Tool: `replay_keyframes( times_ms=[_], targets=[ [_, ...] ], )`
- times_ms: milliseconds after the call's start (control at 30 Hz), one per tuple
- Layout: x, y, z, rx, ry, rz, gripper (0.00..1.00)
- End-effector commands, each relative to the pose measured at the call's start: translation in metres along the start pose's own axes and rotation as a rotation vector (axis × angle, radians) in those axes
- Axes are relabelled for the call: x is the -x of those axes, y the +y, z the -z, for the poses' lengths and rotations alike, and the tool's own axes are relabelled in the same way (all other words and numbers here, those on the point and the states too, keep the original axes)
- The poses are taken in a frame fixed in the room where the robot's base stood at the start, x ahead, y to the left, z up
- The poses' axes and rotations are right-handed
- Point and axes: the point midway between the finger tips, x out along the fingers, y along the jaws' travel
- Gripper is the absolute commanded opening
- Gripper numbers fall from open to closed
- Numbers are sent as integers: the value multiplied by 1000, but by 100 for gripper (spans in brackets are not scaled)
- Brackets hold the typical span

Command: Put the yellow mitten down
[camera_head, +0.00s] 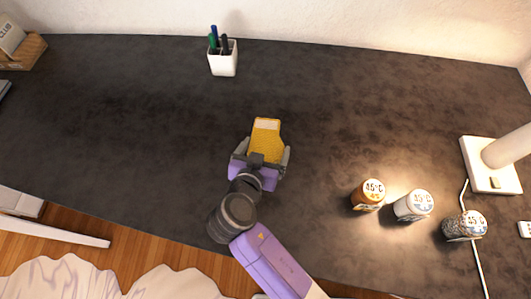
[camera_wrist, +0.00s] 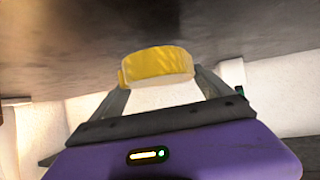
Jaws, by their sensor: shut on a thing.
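The yellow mitten (camera_head: 266,136) has a pale cuff end and is held in my gripper (camera_head: 262,152) over the middle of the dark desk (camera_head: 140,110). In the wrist view the mitten (camera_wrist: 157,64) sits between the two grey fingers of my gripper (camera_wrist: 160,88), with its yellow part up against the view of the dark surface. My gripper is shut on the mitten. Whether the mitten touches the desk I cannot tell.
A white pen cup (camera_head: 223,60) stands behind. The desk left of my gripper is clear.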

Motion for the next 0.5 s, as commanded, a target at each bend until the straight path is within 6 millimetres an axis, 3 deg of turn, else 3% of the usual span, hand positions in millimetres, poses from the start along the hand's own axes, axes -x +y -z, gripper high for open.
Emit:
replay_keyframes(
  times_ms=[233,500],
  targets=[
    [-15,-1,-28,4,-1,-1,50],
    [-18,-1,-32,1,-1,0,50]
  ],
)
